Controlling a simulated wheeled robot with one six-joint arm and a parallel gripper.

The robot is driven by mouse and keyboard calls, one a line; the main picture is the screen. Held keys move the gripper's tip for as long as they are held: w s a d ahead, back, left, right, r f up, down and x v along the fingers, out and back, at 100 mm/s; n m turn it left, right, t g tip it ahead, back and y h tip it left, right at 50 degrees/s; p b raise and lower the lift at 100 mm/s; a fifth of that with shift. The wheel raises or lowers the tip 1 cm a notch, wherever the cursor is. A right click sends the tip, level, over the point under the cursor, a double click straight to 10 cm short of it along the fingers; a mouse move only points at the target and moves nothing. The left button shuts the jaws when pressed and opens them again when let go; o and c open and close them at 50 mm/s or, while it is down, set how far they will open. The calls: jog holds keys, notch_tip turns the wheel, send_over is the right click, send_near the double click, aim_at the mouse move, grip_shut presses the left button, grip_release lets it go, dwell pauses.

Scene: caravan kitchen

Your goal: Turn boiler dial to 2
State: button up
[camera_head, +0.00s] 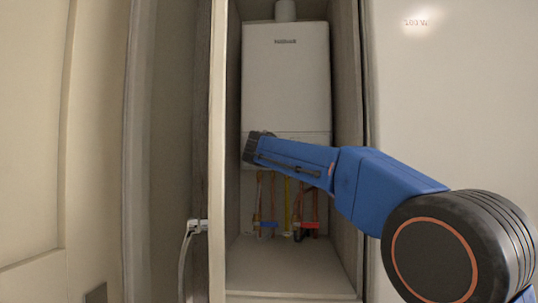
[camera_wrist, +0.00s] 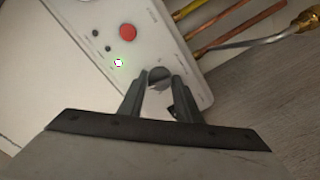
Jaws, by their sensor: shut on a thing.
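The white boiler (camera_head: 286,75) hangs upright inside a narrow cupboard in the head view. My blue arm reaches to its lower left part, where my gripper (camera_head: 256,147) covers the control area. In the wrist view the boiler's control panel (camera_wrist: 188,62) is tilted in the picture. My gripper (camera_wrist: 160,84) is shut on the small dark grey boiler dial (camera_wrist: 158,74), with one finger on each side of it. The dial's markings are too small to read, so I cannot tell its setting.
Copper and yellow pipes (camera_head: 288,205) run below the boiler. The cupboard's side walls (camera_head: 218,150) stand close on both sides. The cupboard floor (camera_head: 290,268) is clear.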

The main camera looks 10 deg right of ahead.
jog(key=n, duration=1.4)
jog(key=shift+f, duration=0.1)
dwell(0.4)
jog(key=o, duration=1.1)
jog(key=shift+c, duration=0.2)
jog(key=v, duration=1.7)
jog(key=shift+s, duration=0.15)
